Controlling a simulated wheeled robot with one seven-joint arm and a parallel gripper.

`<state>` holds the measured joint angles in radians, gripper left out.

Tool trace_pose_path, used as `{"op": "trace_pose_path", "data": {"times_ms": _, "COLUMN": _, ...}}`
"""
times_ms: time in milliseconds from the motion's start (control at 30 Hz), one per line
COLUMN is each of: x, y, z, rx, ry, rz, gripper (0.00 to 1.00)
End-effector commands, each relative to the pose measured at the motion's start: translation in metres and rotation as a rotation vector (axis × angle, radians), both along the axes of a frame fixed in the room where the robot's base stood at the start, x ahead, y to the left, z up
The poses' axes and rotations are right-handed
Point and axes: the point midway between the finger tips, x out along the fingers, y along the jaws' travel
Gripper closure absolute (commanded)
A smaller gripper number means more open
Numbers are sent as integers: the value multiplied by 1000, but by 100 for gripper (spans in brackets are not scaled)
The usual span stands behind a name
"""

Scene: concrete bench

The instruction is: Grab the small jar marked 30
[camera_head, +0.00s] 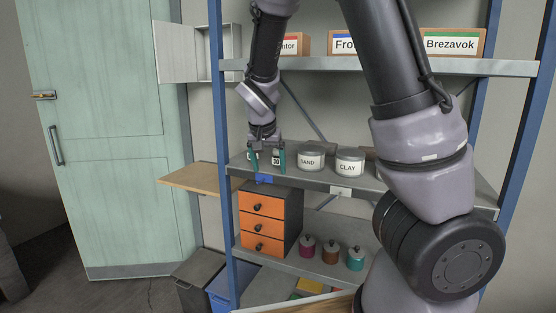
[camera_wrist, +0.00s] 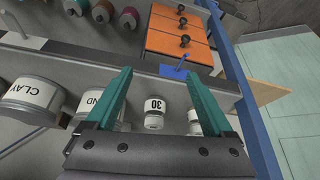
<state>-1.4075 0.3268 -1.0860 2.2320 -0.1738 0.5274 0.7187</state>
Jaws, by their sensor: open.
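The small jar marked 30 (camera_wrist: 154,115) is white with a dark lettered label. In the wrist view it lies between the two green fingers of my gripper (camera_wrist: 165,92), with visible space on both sides. In the head view the jar (camera_head: 276,158) stands on the middle shelf near its left end, partly hidden by the fingers. My gripper (camera_head: 267,160) points down from above and is open, with one finger on either side of the jar. A second small white jar (camera_wrist: 194,122) stands close by, partly behind the other finger.
Larger jars marked SAND (camera_head: 311,158) and CLAY (camera_head: 349,162) stand to the right on the same shelf (camera_head: 320,178). A blue tag (camera_head: 264,179) is on the shelf edge. An orange drawer unit (camera_head: 266,222) and several small coloured jars stand below. A blue post (camera_head: 222,150) is at left.

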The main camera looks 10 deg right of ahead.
Motion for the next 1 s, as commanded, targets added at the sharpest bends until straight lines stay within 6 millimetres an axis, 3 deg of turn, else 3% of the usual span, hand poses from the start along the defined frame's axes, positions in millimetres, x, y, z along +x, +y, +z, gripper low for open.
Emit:
{"op": "trace_pose_path", "data": {"times_ms": 333, "x": 43, "y": -22, "z": 0, "rx": 1, "ry": 2, "rz": -5, "gripper": 13}}
{"op": "trace_pose_path", "data": {"times_ms": 667, "x": 63, "y": -31, "z": 0, "rx": 1, "ry": 2, "rz": -2, "gripper": 13}}
{"op": "trace_pose_path", "data": {"times_ms": 1000, "x": 104, "y": -50, "z": -1, "rx": 0, "ry": 2, "rz": -3, "gripper": 13}}
